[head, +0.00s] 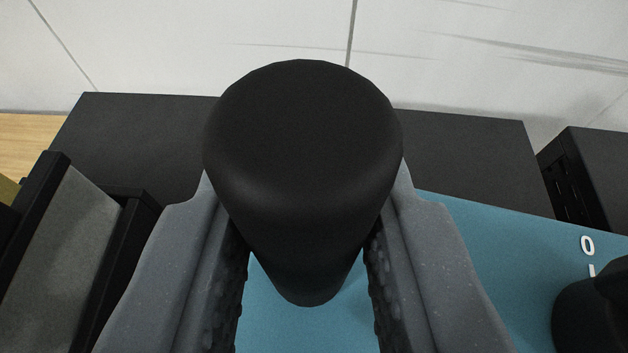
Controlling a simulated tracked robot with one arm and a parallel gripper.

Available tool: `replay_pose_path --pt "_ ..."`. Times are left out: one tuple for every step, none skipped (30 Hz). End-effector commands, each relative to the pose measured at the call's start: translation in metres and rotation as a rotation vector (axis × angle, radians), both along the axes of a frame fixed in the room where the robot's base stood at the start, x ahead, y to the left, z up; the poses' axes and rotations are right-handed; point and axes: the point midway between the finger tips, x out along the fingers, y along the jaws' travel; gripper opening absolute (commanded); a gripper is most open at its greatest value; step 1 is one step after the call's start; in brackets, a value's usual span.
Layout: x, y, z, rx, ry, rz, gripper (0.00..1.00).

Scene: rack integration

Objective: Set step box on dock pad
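A thick black rounded post (300,130) fills the middle of the head view, its top close to the camera and its narrower-looking lower end over a blue surface. My gripper (307,235) has one grey finger on each side of the post. The dark rough pads appear to touch its sides, so it looks shut on the post. The blue surface (480,235) has white characters at right. I cannot tell whether it is the step box or the dock pad. The post and fingers hide much of it.
A second black rounded thing (590,315) stands at the lower right. A dark flat panel (140,130) lies behind. A black slotted unit (590,180) is at right. A grey slab with black edges (65,245) is at left. White tiled floor (180,50) shows beyond.

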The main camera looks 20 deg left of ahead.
Motion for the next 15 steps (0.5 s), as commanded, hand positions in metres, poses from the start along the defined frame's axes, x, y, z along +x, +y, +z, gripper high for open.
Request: replay_pose_path --pt "0.000 -0.001 0.001 0.001 -0.003 -0.001 0.00" --pt "-0.001 -0.001 0.001 0.002 -0.002 -0.002 0.00" --pt "-0.001 -0.001 0.001 0.007 0.000 -0.003 0.00" --pt "-0.002 -0.002 0.001 0.011 0.001 -0.004 0.00" --pt "-0.002 -0.001 -0.002 0.010 0.002 -0.004 0.00" --pt "-0.002 -0.001 -0.005 0.010 0.003 -0.003 0.00" --pt "-0.002 -0.001 -0.007 0.010 0.003 -0.004 0.00" --pt "-0.002 -0.001 -0.010 0.010 0.003 -0.004 0.00" --pt "-0.002 -0.001 -0.013 0.010 0.003 -0.004 0.00" --pt "-0.002 -0.001 -0.016 0.009 0.002 -0.004 0.00" --pt "-0.002 -0.001 -0.019 0.009 0.003 -0.003 0.00" --pt "-0.002 -0.001 -0.022 0.009 0.003 -0.003 0.00" --pt "-0.002 -0.001 -0.024 0.009 0.002 -0.004 0.00" --pt "-0.002 -0.001 -0.027 0.009 0.003 -0.003 0.00" --pt "-0.002 -0.001 -0.030 0.010 0.003 -0.004 0.00"
